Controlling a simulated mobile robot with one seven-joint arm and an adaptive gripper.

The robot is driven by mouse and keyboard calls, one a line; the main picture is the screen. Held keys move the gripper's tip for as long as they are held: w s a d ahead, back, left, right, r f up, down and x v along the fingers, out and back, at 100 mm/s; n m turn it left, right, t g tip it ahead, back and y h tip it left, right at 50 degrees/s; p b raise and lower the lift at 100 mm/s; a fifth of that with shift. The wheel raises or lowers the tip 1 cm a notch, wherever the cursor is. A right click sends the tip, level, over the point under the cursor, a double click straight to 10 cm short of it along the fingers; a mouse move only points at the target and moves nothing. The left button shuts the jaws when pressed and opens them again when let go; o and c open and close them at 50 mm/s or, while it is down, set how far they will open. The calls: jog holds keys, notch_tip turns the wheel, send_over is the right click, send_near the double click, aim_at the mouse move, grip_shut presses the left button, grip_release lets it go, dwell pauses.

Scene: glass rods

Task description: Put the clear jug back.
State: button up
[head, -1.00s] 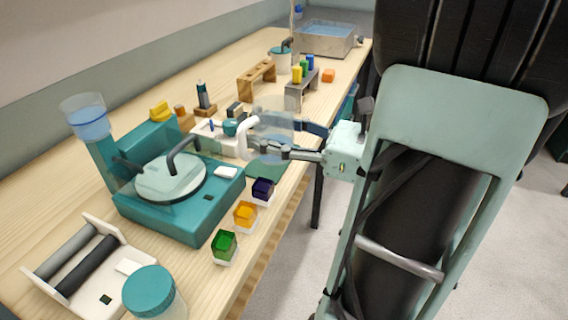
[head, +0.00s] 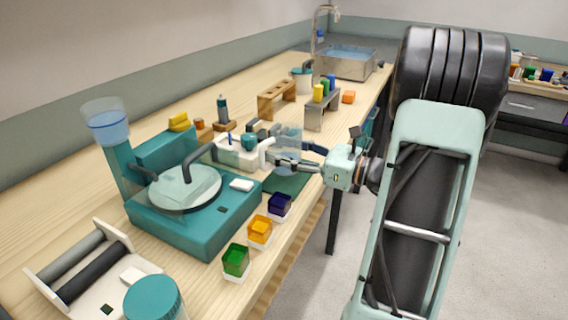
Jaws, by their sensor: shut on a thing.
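The clear jug (head: 288,137) is see-through with a white handle (head: 266,152) on its left side. My gripper (head: 295,160) reaches in from the right with its fingers closed around the jug's body. The jug is upright or nearly so, above or at the dark green mat (head: 288,184) near the bench's front edge. I cannot tell whether its base touches the mat. The fingers hide part of its lower body.
A teal machine (head: 195,208) with a round clear lid stands left of the jug. A white-and-teal device (head: 237,152) stands close behind it. Several coloured cubes, one dark blue (head: 279,205), line the front edge. Racks (head: 322,110) and a metal sink (head: 345,64) are farther back.

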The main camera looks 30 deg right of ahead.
jog(key=shift+f+b, duration=0.3)
jog(key=shift+f, duration=1.15)
jog(key=shift+f, duration=0.15)
jog(key=o, duration=1.3)
jog(key=shift+s+r, duration=0.1)
jog(key=shift+r, duration=0.1)
jog(key=p+v, duration=0.2)
jog(key=v, duration=1)
jog(key=shift+f, duration=0.1)
jog(key=shift+d, duration=0.1)
